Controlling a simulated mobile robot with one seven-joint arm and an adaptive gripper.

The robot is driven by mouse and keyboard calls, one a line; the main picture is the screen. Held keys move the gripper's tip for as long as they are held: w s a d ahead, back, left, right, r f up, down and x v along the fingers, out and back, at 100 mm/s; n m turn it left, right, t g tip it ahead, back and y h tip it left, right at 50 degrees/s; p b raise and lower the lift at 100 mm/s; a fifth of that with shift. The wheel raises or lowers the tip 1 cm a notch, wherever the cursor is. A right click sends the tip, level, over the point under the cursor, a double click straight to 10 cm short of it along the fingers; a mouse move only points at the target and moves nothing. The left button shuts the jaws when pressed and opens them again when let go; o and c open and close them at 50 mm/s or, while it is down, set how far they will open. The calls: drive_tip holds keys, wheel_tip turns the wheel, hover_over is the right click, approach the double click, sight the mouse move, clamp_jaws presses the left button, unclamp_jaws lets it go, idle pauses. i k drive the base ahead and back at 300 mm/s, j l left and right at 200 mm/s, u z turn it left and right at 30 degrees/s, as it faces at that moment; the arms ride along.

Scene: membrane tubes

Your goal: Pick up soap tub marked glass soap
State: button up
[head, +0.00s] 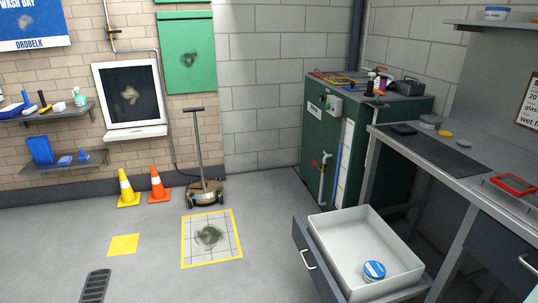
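A small round tub (374,270) with a blue and white lid sits in the white liner of an open drawer (385,233) at the lower right. It is near the front right of the drawer floor. Its lettering is too small to read. A second white and blue tub (496,13) stands on the upper right shelf, and its marking is not legible either. I cannot tell from this picture which one is marked glass soap. My gripper is not in view.
The workbench (440,150) on the right carries a dark mat, small round items and a red-rimmed tray (513,184). A green cabinet (330,130) stands behind. Orange and yellow cones (159,185) and a wheeled upright tool (205,190) stand left.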

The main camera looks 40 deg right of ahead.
sight(374, 271)
drive_tip(key=i+j+z, duration=0.1)
drive_tip(key=i, duration=1.35)
drive_tip(key=i+z, duration=0.25)
drive_tip(key=i, duration=0.45)
drive_tip(key=i+j+z, duration=0.1)
drive_tip(key=i+z, duration=0.2)
drive_tip(key=i, duration=0.4)
drive_tip(key=i+z, duration=0.35)
drive_tip(key=i+j+z, duration=0.1)
drive_tip(key=i+z, duration=0.25)
drive_tip(key=i+j+z, duration=0.15)
drive_tip(key=z, duration=0.25)
drive_tip(key=i+z, duration=0.25)
drive_tip(key=z, duration=0.2)
drive_tip(key=i+j+z, duration=0.2)
drive_tip(key=z, duration=0.25)
drive_tip(key=i+j+z, duration=0.15)
drive_tip(key=z, duration=0.3)
drive_tip(key=i+j+z, duration=0.15)
drive_tip(key=z, duration=0.3)
drive_tip(key=i+j+z, duration=0.15)
drive_tip(key=z, duration=0.25)
drive_tip(key=j+z, duration=0.45)
drive_tip(key=i+j+z, duration=0.2)
drive_tip(key=j+z, duration=0.2)
drive_tip(key=i+j+z, duration=0.1)
drive_tip(key=j+z, duration=0.7)
drive_tip(key=i+j, duration=0.45)
